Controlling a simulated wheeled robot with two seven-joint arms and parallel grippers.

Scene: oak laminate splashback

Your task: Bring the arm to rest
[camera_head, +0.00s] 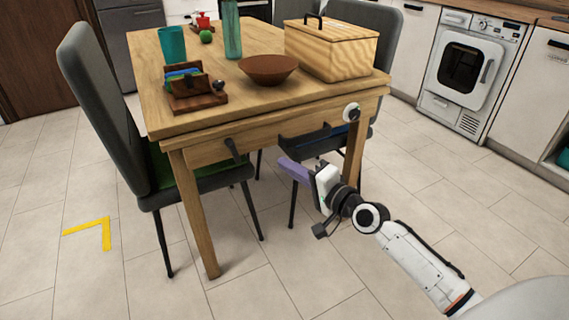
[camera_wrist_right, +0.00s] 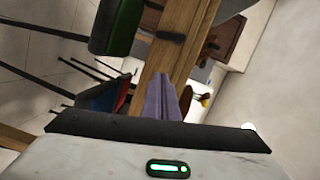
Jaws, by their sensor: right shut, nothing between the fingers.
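My right arm reaches in from the lower right of the head view. Its right gripper (camera_head: 293,171) has purple fingers and is shut and empty, in front of the wooden table's (camera_head: 262,113) near side. In the right wrist view the purple fingers of the right gripper (camera_wrist_right: 161,97) lie together, with nothing held between them. The table edge (camera_wrist_right: 165,50) shows beyond them. My left gripper is in neither view.
A wooden box (camera_head: 330,52), a brown bowl (camera_head: 268,69), a teal cup (camera_head: 172,44) and a wooden holder (camera_head: 194,92) stand on the table. A grey chair (camera_head: 105,95) is at the left. Tiled floor is open at the lower left, with a yellow corner mark (camera_head: 106,234).

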